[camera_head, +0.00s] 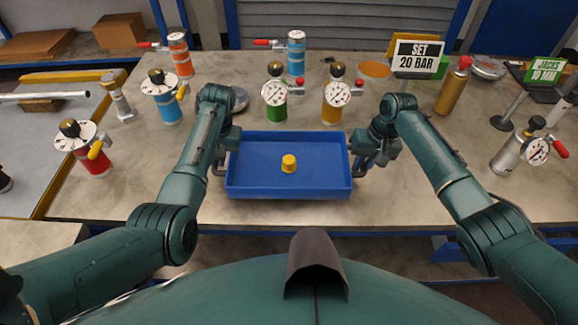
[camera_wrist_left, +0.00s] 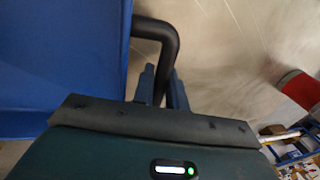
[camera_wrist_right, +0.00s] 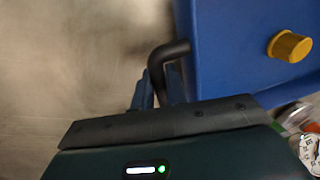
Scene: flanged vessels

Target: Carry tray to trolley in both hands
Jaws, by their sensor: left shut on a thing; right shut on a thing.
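The blue tray (camera_head: 262,187) is at the middle of the head view, over the front part of the bench, with a yellow cap-like piece (camera_head: 289,163) lying in it. My left gripper (camera_head: 220,163) is at the tray's left side, shut on its black handle (camera_wrist_left: 158,32). My right gripper (camera_head: 358,162) is at the right side, shut on the other black handle (camera_wrist_right: 170,52). The yellow piece also shows in the right wrist view (camera_wrist_right: 290,46). Whether the tray touches the bench top cannot be told. The trolley cannot be made out for certain.
Behind the tray stand a green vessel (camera_head: 275,100) and a yellow vessel (camera_head: 334,103) with gauges. A red vessel (camera_head: 91,155) is at the left, a silver one (camera_head: 510,155) at the right. A "SET 20 BAR" sign (camera_head: 416,56) stands at the back. A grey surface with a yellow edge (camera_head: 45,135) is at the left.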

